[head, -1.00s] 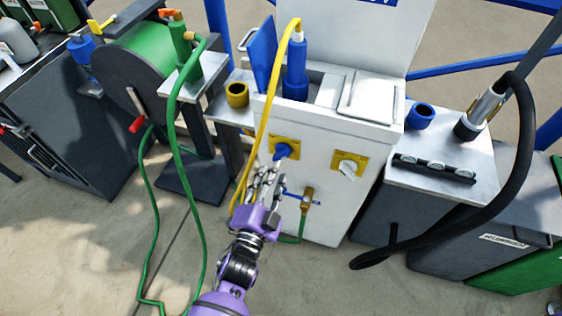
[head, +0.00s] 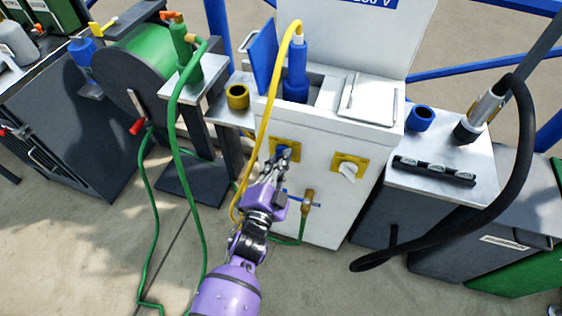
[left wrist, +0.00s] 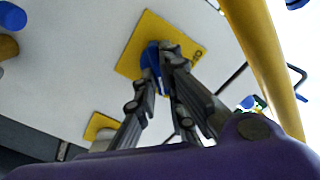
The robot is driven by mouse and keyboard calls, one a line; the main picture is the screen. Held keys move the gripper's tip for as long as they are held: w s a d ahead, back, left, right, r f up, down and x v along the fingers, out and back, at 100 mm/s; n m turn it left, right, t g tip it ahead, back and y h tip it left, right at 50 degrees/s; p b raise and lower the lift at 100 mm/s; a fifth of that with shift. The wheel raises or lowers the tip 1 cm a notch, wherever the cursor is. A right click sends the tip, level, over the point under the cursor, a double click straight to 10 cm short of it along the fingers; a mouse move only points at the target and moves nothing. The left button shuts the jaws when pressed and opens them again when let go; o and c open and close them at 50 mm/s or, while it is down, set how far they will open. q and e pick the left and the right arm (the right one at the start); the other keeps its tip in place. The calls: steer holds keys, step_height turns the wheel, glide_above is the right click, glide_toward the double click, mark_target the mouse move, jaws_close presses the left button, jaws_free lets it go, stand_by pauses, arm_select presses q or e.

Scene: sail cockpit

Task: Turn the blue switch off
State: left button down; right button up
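The blue switch (head: 284,153) is a blue knob on a yellow plate (head: 275,143) on the front of the white cabinet. It also shows in the left wrist view (left wrist: 151,59) on its tilted yellow plate (left wrist: 140,33). My left gripper (head: 289,157) is at the knob and partly covers it. In the left wrist view the left gripper's fingertips (left wrist: 160,60) lie over and beside the knob, close together. Whether they are closed on it I cannot tell. My right gripper is not in view.
A white switch (head: 347,169) on a yellow plate is to the right. A yellow cable (head: 265,110) hangs left of the gripper, and shows close by in the left wrist view (left wrist: 258,60). A brass valve with a blue handle (head: 307,202) sits below.

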arm_select(q)
steer(key=shift+n, duration=0.3)
steer(key=shift+w+a+f+n+p, duration=0.15)
steer(key=shift+n+p, duration=0.4)
steer(key=shift+n, duration=2.3)
steer(key=shift+s+a+r+n+p, duration=0.15)
steer(key=shift+n+p, duration=0.45)
steer(key=shift+n, duration=2.3)
steer(key=shift+w+a+f+n+p, duration=0.15)
steer(key=shift+n+p, duration=0.4)
steer(key=shift+n, duration=2.3)
steer(key=c, duration=1.8)
jaws_free()
steer(key=shift+c, duration=0.2)
